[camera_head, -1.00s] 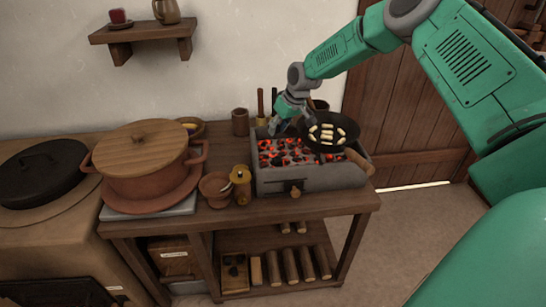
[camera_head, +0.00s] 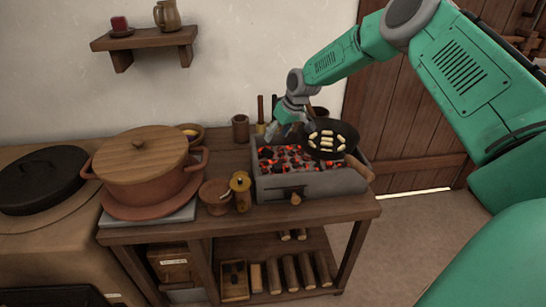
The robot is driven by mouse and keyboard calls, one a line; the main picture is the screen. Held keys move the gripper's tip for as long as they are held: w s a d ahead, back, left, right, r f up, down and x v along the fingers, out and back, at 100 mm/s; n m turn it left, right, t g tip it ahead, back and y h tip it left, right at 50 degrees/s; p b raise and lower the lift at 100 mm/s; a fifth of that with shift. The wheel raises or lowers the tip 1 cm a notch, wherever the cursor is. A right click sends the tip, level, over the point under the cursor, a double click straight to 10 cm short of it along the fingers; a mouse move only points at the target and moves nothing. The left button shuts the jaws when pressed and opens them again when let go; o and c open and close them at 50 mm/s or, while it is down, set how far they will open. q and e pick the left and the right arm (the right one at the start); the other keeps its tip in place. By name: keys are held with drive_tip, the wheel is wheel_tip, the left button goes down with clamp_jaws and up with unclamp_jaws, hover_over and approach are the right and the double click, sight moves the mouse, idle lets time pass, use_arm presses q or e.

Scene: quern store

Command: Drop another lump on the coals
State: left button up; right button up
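The coals (camera_head: 285,157) glow red and black in a grey brazier (camera_head: 300,188) on the wooden bench. A black pan (camera_head: 347,150) with several pale pieces in it sits over the right part of the coals, its wooden handle toward the front right. My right gripper (camera_head: 290,131) is above the back of the coals, just left of the pan; its fingers look spread, and I see no lump between them. Small dark lumps (camera_head: 235,280) lie in a wooden tray (camera_head: 235,296) on the bench's lower shelf. My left gripper is not in view.
A lidded clay pot (camera_head: 148,180), a small clay bowl (camera_head: 214,196) and a yellow-brown jar (camera_head: 241,192) stand left of the brazier. A wooden cup (camera_head: 240,129) and upright tool handles are behind it. Several logs (camera_head: 290,274) lie beside the tray.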

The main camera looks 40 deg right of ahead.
drive_tip(key=shift+r, duration=0.1)
drive_tip(key=v, duration=1.1)
drive_tip(key=shift+s+r, duration=0.2)
drive_tip(key=shift+r, duration=0.05)
drive_tip(key=shift+d+f, duration=0.1)
drive_tip(key=shift+d, duration=0.05)
